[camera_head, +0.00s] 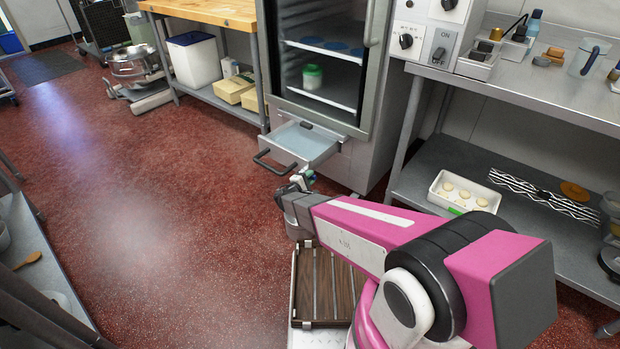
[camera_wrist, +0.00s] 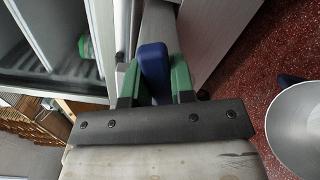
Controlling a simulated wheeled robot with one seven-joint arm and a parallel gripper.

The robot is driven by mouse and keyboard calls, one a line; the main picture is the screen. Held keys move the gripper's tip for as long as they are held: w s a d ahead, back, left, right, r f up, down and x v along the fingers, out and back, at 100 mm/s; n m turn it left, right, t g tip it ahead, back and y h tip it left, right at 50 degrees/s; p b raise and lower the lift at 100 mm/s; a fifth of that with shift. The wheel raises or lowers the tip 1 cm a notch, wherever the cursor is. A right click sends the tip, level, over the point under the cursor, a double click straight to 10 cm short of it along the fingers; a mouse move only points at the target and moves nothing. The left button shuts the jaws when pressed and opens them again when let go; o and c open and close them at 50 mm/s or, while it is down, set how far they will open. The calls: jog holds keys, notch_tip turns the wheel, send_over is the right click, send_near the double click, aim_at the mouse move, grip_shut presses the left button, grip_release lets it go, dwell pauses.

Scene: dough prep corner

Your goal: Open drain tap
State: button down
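The blue tap handle (camera_wrist: 153,66) stands between the two green fingers of my gripper (camera_wrist: 155,82) in the wrist view. The fingers lie close against both of its sides, with no clear gap. The body of the tap is hidden. In the head view my gripper (camera_head: 303,178) is low at the front of the glass-doored cabinet (camera_head: 350,150), just below and right of the pulled-out tray drawer (camera_head: 310,146). My arm and wrist hide much of that spot.
A round grey metal vessel (camera_wrist: 305,125) shows near the floor in the wrist view. The drawer's black handle (camera_head: 272,165) sticks out left of my gripper. A steel table (camera_head: 560,90) with a lower shelf stands right.

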aim_at(303, 160)
jog(key=shift+r, duration=0.1)
jog(key=n, duration=0.1)
jog(key=r+n, duration=0.1)
jog(key=n, duration=0.1)
jog(key=shift+w+a+r, duration=0.2)
jog(key=shift+w+a, duration=0.05)
jog(key=shift+a, duration=0.15)
jog(key=n, duration=0.1)
jog(key=w+a+r+n, duration=0.1)
jog(key=n, duration=0.1)
jog(key=shift+a+r+n, duration=0.15)
jog(key=shift+r+n, duration=0.1)
jog(key=shift+n, duration=0.05)
jog(key=n, duration=0.1)
jog(key=w+a+n, duration=0.1)
jog(key=n, duration=0.1)
jog(key=shift+w+a+r, duration=0.1)
jog(key=shift+a+r, duration=0.15)
jog(key=shift+r, duration=0.15)
jog(key=shift+w+a+r+n, duration=0.1)
jog(key=shift+w+a+n, duration=0.25)
jog(key=shift+n, duration=0.6)
jog(key=shift+w+a+r+n, duration=0.1)
jog(key=shift+w+a+n, duration=0.25)
jog(key=shift+n, duration=0.6)
jog(key=shift+a, duration=0.1)
jog(key=c, duration=1)
grip_release()
jog(key=shift+o, duration=0.2)
jog(key=shift+s, duration=0.15)
